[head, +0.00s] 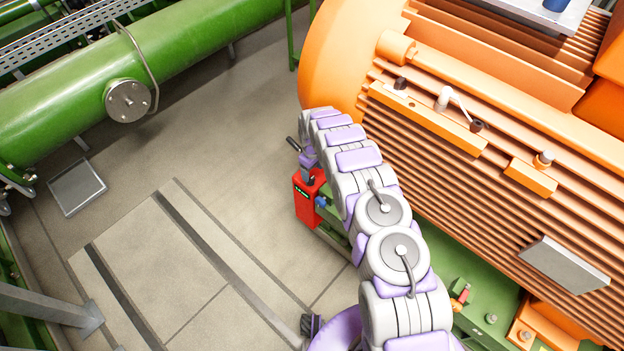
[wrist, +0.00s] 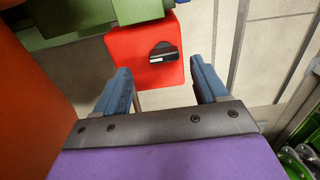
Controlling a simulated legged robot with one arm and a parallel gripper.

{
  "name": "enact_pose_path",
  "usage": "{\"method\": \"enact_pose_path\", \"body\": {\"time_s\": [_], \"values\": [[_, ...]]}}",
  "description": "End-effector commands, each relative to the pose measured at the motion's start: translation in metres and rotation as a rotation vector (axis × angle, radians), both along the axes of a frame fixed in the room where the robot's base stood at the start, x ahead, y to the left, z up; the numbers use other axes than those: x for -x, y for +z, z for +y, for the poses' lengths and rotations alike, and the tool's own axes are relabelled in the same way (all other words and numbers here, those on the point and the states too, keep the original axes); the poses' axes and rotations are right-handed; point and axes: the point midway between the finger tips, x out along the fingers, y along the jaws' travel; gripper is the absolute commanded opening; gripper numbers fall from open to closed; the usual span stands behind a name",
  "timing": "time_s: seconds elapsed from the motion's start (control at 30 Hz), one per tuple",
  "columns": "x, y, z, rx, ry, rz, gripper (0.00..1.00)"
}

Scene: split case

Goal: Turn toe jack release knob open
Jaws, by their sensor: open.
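The toe jack is a red block (head: 304,204) low beside the orange machine, partly hidden by my arm in the head view. In the wrist view its red face (wrist: 140,75) fills the upper middle. The release knob is a small black piece with a pale bar across it (wrist: 163,53), set on that red face. My gripper (wrist: 161,80) is open, with one blue finger on each side and an empty gap between them. The knob lies beyond the gap, roughly centred, apart from both fingers. The knob cannot be made out in the head view.
The ribbed orange machine (head: 470,170) rises close to the right of my arm on a green base (head: 485,300). A large green pipe (head: 185,55) runs along the upper left. Open tiled floor (head: 240,160) lies left of the jack.

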Motion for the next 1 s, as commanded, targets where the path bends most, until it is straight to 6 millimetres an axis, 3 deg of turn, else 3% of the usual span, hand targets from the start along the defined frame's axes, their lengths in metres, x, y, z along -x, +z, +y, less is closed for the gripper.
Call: {"method": "enact_pose_path", "body": {"time_s": [0.1,0.3,0.73,1.0], "values": [[0.001,-0.025,0.004,0.001,0.003,0.0,0.72],[0.001,-0.048,0.004,0.002,0.002,0.001,0.72],[0.0,-0.055,0.001,-0.001,0.001,-0.001,0.72],[0.0,-0.055,0.003,0.001,0.001,-0.002,0.48]]}}
